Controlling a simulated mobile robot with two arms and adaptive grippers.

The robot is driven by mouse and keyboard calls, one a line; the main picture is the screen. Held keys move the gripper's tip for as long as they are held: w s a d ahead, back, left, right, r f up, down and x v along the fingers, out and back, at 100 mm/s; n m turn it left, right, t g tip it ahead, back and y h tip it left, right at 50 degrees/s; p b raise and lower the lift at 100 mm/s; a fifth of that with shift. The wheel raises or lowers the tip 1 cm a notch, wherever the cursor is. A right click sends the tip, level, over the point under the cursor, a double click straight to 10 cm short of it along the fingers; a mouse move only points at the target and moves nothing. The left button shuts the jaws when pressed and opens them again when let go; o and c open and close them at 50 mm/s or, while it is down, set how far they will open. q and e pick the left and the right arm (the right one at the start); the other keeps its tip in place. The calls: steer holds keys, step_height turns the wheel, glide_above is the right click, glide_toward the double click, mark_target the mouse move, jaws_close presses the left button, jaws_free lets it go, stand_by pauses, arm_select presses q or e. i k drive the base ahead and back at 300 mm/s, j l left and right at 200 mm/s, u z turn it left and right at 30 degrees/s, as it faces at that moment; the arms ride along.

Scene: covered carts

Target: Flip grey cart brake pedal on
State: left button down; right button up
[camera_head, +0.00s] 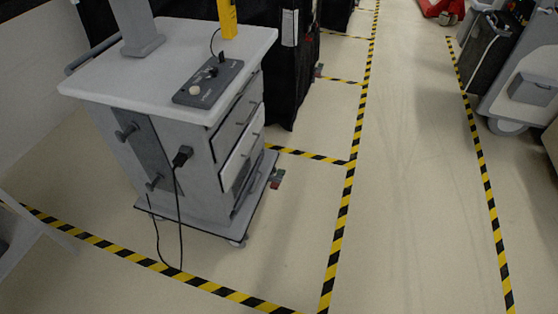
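The grey cart (188,140) stands at the left on the floor, seen from above at an angle. At its lower right edge, close to the floor, small pedals show: a green one (279,173) and a red one (275,185). They are too small to tell which is pressed. Neither of my grippers is in view.
A black covered cart (287,60) stands behind the grey cart. A black cable (179,225) hangs from the grey cart to the floor. Yellow-black tape (350,180) marks the bays. The aisle (415,200) is clear. A white wheeled machine (520,95) stands at the right.

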mark_target(274, 186)
steer(key=i+j+z, duration=0.1)
steer(key=i+z, duration=0.15)
steer(key=i, duration=0.2)
steer(key=i+j+z, duration=0.3)
steer(key=i, duration=0.2)
steer(key=l, duration=0.1)
